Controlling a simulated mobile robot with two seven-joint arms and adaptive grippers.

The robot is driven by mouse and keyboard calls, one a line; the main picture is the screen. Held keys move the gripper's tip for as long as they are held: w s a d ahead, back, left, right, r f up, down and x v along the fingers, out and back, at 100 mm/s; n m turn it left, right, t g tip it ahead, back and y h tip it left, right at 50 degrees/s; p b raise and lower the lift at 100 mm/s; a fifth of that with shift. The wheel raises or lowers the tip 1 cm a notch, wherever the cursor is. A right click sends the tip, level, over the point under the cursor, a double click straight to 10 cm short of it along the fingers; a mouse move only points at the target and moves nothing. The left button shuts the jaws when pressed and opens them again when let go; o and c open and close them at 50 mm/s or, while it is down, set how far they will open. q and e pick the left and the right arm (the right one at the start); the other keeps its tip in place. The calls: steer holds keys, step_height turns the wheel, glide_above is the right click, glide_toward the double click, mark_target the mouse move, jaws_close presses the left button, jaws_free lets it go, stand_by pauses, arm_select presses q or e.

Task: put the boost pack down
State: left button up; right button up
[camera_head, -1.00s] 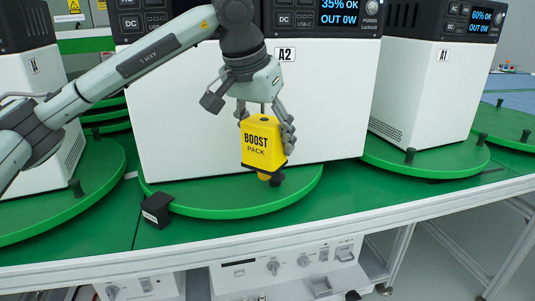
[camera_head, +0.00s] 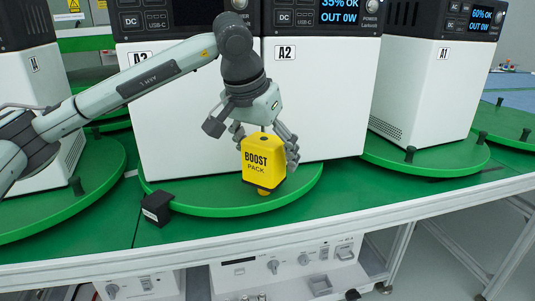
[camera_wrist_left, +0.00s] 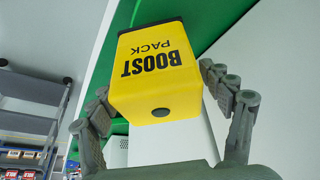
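The yellow boost pack (camera_head: 263,160) is upright over the front rim of the green turntable (camera_head: 215,207), before the white A2 unit. A small yellow piece shows under its base. I cannot tell whether it rests on the turntable. My left gripper (camera_head: 264,140) is above the pack with its fingers spread on either side of it. In the left wrist view the pack (camera_wrist_left: 155,75) lies between the fingers (camera_wrist_left: 160,85), with narrow gaps beside it; the fingers look open. My right gripper is not in view.
A small black block (camera_head: 156,208) sits at the turntable's front left edge. White units A2 (camera_head: 320,100) and A1 (camera_head: 420,85) stand behind and to the right. A white rail (camera_head: 300,232) edges the counter.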

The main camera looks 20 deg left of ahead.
arm_select(q)
steer(key=d+v, duration=0.1)
steer(key=v, duration=1.1)
steer(key=shift+a+r, duration=0.15)
steer(key=shift+a, duration=0.25)
